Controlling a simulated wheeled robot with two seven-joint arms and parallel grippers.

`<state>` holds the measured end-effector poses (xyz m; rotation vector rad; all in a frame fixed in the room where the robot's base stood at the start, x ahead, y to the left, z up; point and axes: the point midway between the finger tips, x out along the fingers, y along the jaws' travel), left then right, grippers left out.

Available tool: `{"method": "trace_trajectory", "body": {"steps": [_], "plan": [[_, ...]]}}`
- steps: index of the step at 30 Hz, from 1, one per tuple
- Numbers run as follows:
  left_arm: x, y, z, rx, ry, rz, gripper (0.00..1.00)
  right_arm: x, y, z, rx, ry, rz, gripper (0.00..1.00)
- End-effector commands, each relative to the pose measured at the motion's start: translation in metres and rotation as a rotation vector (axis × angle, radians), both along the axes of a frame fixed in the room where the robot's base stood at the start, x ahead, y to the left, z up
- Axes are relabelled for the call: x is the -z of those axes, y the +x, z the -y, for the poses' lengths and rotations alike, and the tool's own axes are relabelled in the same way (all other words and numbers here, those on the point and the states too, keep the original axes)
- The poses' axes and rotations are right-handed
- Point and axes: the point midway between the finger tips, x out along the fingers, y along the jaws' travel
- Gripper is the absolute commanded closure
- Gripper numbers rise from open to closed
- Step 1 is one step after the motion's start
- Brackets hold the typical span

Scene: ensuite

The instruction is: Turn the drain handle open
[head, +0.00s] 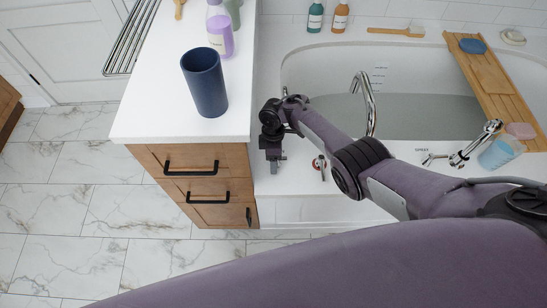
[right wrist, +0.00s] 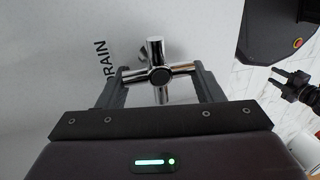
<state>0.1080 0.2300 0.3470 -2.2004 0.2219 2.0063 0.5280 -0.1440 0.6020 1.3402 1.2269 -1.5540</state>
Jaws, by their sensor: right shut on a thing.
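In the right wrist view, the drain handle (right wrist: 155,48) is a small chrome cross with a dark round hub. It sits on a white surface beside the dark word DRAIN. My right gripper (right wrist: 159,76) has one finger at each end of the crossbar and is shut on it. In the head view, the right gripper (head: 274,160) points down at the tub's front left corner, beside the vanity. The handle cannot be made out there. My left gripper (right wrist: 276,80) shows at the right edge of the wrist view, apart from the handle, with its fingers spread and nothing between them.
The bathtub (head: 295,75) has a chrome spout (head: 366,90) and another tap (head: 475,143) at right. A small red fitting (head: 316,163) sits near my gripper. The vanity (head: 150,110) stands close at left, holding a blue cup (head: 205,85). The tiled floor is clear.

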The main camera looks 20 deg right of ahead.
Motion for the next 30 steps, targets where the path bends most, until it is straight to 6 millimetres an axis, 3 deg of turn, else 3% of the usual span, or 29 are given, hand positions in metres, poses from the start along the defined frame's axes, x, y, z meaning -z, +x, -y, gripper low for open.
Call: {"method": "trace_trajectory", "body": {"steps": [15, 16, 20, 30], "plan": [[0.0005, -0.0001, -0.0002, 0.0, 0.0, 0.0, 0.64, 0.0005, -0.0007, 0.0014, -0.02, -0.003, -0.002, 0.62], [0.0005, -0.0001, -0.0002, 0.0, 0.0, 0.0, 0.64, 0.0005, -0.0007, 0.0014, -0.02, -0.003, -0.002, 0.38], [0.0005, 0.0, -0.0003, 0.0, 0.0, 0.0, 0.64, 0.0005, -0.0006, 0.0011, -0.02, -0.003, -0.002, 0.21], [-0.0016, 0.0, -0.0005, 0.0, 0.001, 0.0, 0.64, -0.0038, 0.0005, 0.0002, -0.019, 0.0, 0.0, 0.19]]}}
